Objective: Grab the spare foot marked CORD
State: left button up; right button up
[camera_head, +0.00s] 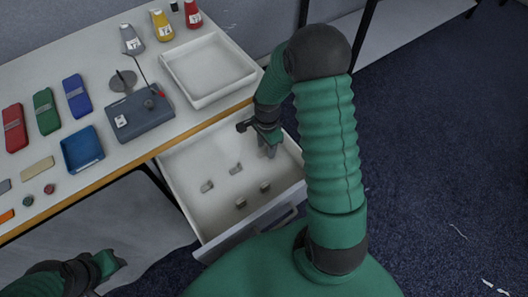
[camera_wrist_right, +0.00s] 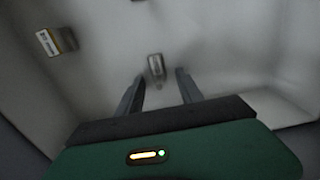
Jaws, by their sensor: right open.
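Several small grey feet lie apart in the open white drawer (camera_head: 190,220): a left one (camera_head: 206,187), a back one (camera_head: 235,169), a front one (camera_head: 241,203) and a right one (camera_head: 265,187). No marking is legible, so I cannot tell which says CORD. My right gripper (camera_head: 268,150) is over the drawer's back right part. In the right wrist view its fingers (camera_wrist_right: 161,77) are open and empty, with one foot (camera_wrist_right: 155,66) just beyond the tips. Another foot (camera_wrist_right: 47,42) with a pale label lies at upper left there. My left gripper (camera_head: 114,263) is low at left, its jaws unclear.
The table above the drawer holds a white tray (camera_head: 165,62), a grey-blue device (camera_head: 141,113) with a cord, a blue open box (camera_head: 70,162) and coloured cases. The drawer walls (camera_head: 292,188) surround the feet. Open floor lies at right.

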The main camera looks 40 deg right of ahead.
grip_shut()
jog(key=shift+r, duration=0.15)
